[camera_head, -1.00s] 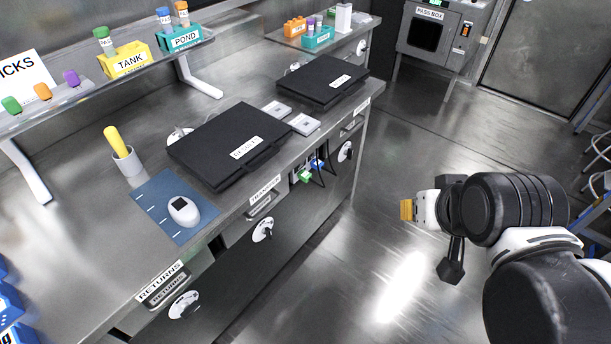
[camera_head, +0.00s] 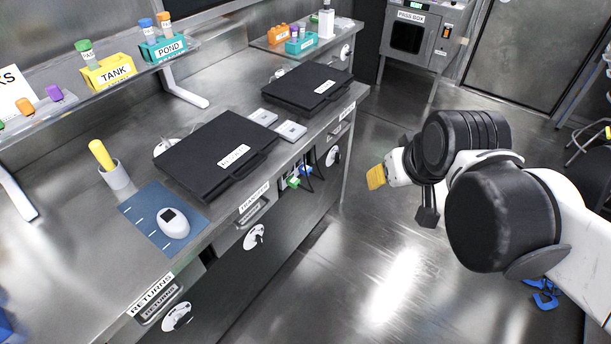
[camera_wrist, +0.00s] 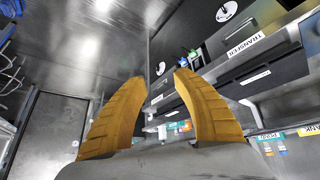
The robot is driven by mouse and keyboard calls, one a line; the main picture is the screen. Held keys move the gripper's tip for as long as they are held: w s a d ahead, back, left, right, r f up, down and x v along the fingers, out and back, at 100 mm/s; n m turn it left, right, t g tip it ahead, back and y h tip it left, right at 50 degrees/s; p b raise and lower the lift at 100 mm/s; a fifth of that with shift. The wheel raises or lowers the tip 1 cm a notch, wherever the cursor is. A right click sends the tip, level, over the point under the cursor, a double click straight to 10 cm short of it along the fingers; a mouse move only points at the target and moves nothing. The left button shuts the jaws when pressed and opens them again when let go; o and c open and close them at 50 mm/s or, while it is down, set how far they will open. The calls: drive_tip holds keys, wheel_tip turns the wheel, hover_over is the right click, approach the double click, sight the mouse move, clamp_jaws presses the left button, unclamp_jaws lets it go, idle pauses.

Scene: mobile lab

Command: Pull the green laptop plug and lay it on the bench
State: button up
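The green laptop plug (camera_head: 293,182) sits at the bench's front face, below the edge and right of the TRANSFER label, with a blue plug (camera_head: 305,170) beside it and dark cables hanging there. In the wrist view the green plug (camera_wrist: 193,54) is small, beyond the fingertips. My gripper (camera_head: 376,177) is over open floor, to the right of the plug and clear of the bench. The wrist view shows its two yellow fingers (camera_wrist: 160,76) apart with nothing between them. The bench (camera_head: 75,235) has bare top at the left.
A black case (camera_head: 205,160) and another black case (camera_head: 318,82) lie on the bench. White squares (camera_head: 291,130), a blue mat (camera_head: 140,222) with a white device (camera_head: 173,223), and a grey cup (camera_head: 116,177) also stand there. Floor between arm and bench is clear.

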drive_tip(key=w+a+f+n, duration=0.1)
drive_tip(key=w+a+n, duration=0.15)
drive_tip(key=w, duration=0.85)
drive_tip(key=n+g+y+p, duration=0.2)
drive_tip(key=n+p, duration=0.1)
drive_tip(key=n, duration=0.4)
hover_over(302, 186)
drive_tip(key=s+d, duration=0.2)
drive_tip(key=s, duration=0.2)
wheel_tip(302, 186, down, 27)
drive_tip(key=shift+m, duration=0.25)
drive_tip(key=b+x, duration=0.1)
drive_tip(key=x, duration=0.2)
drive_tip(key=b+x, duration=0.1)
drive_tip(key=x, duration=0.3)
drive_tip(key=b+x, duration=0.2)
drive_tip(key=x, duration=0.2)
drive_tip(key=shift+s+d+f, duration=0.15)
drive_tip(key=shift+s+f, duration=0.1)
clamp_jaws()
drive_tip(key=shift+s+d, duration=0.3)
drive_tip(key=shift+d, duration=0.1)
